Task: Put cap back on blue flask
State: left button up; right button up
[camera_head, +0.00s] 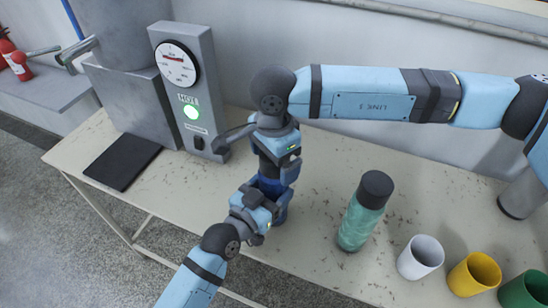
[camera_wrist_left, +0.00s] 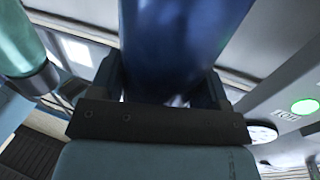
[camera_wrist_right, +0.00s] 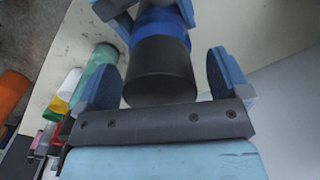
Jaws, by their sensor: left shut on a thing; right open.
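The blue flask (camera_head: 270,187) stands at the middle of the table, mostly hidden behind my grippers. My left gripper (camera_head: 265,203) is shut around its body, and the blue body fills the space between the jaws in the left wrist view (camera_wrist_left: 180,40). In the right wrist view, a black cap (camera_wrist_right: 160,72) sits at the end of the blue flask (camera_wrist_right: 158,22), touching it; I cannot tell whether it is tightened. My right gripper (camera_wrist_right: 165,78) is open above the flask, with one finger on each side of the cap and gaps showing.
A green flask with a black cap (camera_head: 362,213) stands to the right. White (camera_head: 420,257), yellow (camera_head: 474,274) and green (camera_head: 524,291) cups stand near the front right. A grey dispenser panel with a gauge (camera_head: 190,90) and a black mat (camera_head: 122,161) are at left.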

notch_tip(320, 180, up, 12)
jog(key=shift+f, duration=0.1)
dwell(0.4)
pick_arm(q)
jog(key=o, duration=1.8)
jog(key=shift+s, duration=0.1)
jog(key=b+v, duration=0.1)
jog(key=v, duration=1.2)
jog(key=shift+s+a+b, duration=0.2)
jog(key=shift+a+b, duration=0.1)
jog(key=shift+b, duration=0.05)
pick_arm(e)
jog(key=shift+f, duration=0.85)
